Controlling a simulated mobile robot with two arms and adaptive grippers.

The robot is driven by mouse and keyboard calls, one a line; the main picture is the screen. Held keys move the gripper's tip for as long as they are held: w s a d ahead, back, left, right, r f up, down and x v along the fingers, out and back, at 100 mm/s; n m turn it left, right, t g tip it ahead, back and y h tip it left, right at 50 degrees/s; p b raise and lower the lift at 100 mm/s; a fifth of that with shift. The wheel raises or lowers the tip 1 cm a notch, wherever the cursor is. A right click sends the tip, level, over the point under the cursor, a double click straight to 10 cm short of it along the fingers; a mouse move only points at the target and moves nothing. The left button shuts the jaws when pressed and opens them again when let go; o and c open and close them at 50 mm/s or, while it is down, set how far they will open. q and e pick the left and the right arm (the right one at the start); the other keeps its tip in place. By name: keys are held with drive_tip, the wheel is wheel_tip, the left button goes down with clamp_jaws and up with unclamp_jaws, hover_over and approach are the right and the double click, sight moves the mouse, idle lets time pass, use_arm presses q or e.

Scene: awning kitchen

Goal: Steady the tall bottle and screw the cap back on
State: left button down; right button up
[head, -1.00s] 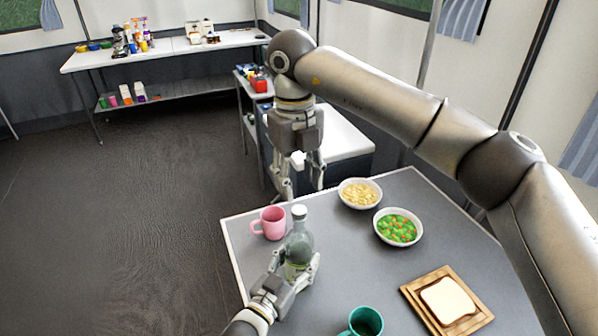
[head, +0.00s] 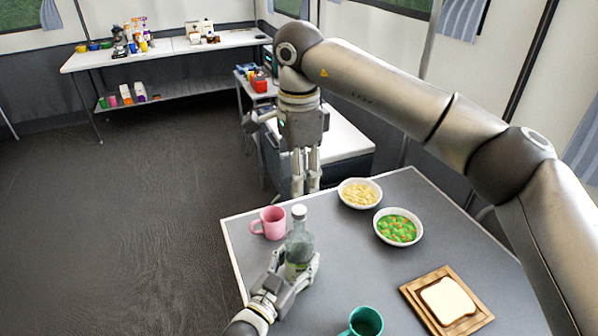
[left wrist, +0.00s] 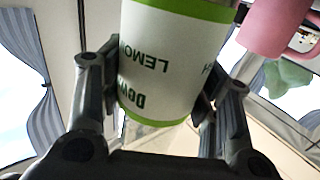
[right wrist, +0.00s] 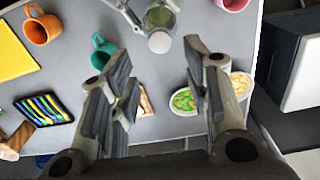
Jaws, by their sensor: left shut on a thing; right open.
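The tall bottle (head: 299,243) stands upright near the left edge of the grey table, with a white cap (head: 299,211) on its top. The cap also shows from above in the right wrist view (right wrist: 159,42); I cannot tell how tightly it sits. My left gripper (head: 297,270) is shut around the bottle's lower body, and its fingers flank the white and green label (left wrist: 165,65) in the left wrist view. My right gripper (head: 305,188) points down past the table's far edge, behind the bottle and apart from it. It is open and empty in the right wrist view (right wrist: 155,85).
A pink mug (head: 268,223) stands close beside the bottle. A pasta bowl (head: 344,203) and a bowl of green and orange food (head: 380,236) are to its right. A teal mug (head: 352,332) and bread on a wooden board (head: 408,290) are nearer. The table's middle is clear.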

sight(299, 210)
drive_tip(key=shift+n, duration=0.3)
wheel_tip(299, 210, down, 8)
idle(0.7)
